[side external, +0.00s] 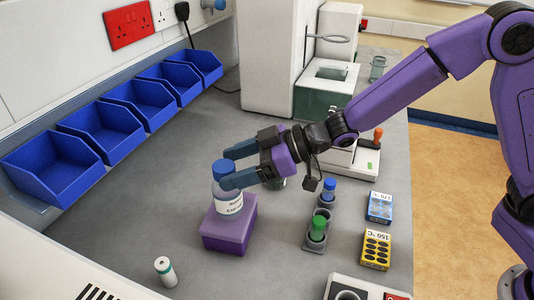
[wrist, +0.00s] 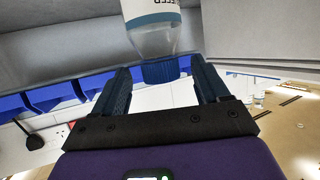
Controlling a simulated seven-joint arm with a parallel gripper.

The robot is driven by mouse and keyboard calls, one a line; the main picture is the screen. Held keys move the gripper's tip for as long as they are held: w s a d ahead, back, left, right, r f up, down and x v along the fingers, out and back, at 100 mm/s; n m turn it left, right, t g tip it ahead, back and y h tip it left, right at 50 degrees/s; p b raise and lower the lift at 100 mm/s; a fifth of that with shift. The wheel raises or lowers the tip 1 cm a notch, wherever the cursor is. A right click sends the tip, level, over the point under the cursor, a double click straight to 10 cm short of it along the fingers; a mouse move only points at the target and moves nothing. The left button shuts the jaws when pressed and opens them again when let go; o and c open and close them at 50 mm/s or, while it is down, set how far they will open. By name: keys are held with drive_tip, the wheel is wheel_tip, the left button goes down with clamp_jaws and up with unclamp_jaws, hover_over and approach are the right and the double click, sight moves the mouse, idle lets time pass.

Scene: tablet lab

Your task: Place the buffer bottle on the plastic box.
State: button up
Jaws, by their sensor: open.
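The buffer bottle (side external: 230,204), clear with a white label and a blue cap, stands upright on top of the purple plastic box (side external: 228,239) in the side view. My gripper (side external: 229,167) is open, with its blue fingers at the height of the bottle's cap and neck. In the wrist view the bottle (wrist: 154,38) shows at the top, its blue cap between the open fingers of my gripper (wrist: 162,72). A gap shows on each side of the cap there. The box is not distinguishable in the wrist view.
Several blue bins (side external: 103,132) line the wall at left. A rack (side external: 318,230) with blue- and green-capped tubes stands right of the box, beside a yellow block (side external: 376,250) and a blue block (side external: 380,207). A small vial (side external: 165,271) stands in front. Grey bench is clear left of the box.

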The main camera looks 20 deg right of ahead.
drive_tip(key=v, duration=0.7)
drive_tip(key=shift+s+d, duration=0.15)
drive_tip(key=shift+d, duration=0.1)
drive_tip(key=shift+r, duration=0.1)
drive_tip(key=s+d+f+g+h, duration=0.2)
drive_tip(key=s+d+h, duration=0.4)
drive_tip(key=s+d, duration=0.6)
drive_tip(key=s+d+f+g+h, duration=0.2)
drive_tip(key=s+d+h, duration=0.4)
drive_tip(key=s+d, duration=0.7)
drive_tip(key=shift+d+f+m+g, duration=0.4)
drive_tip(key=shift+d+f, duration=0.2)
drive_tip(key=shift+d, duration=0.5)
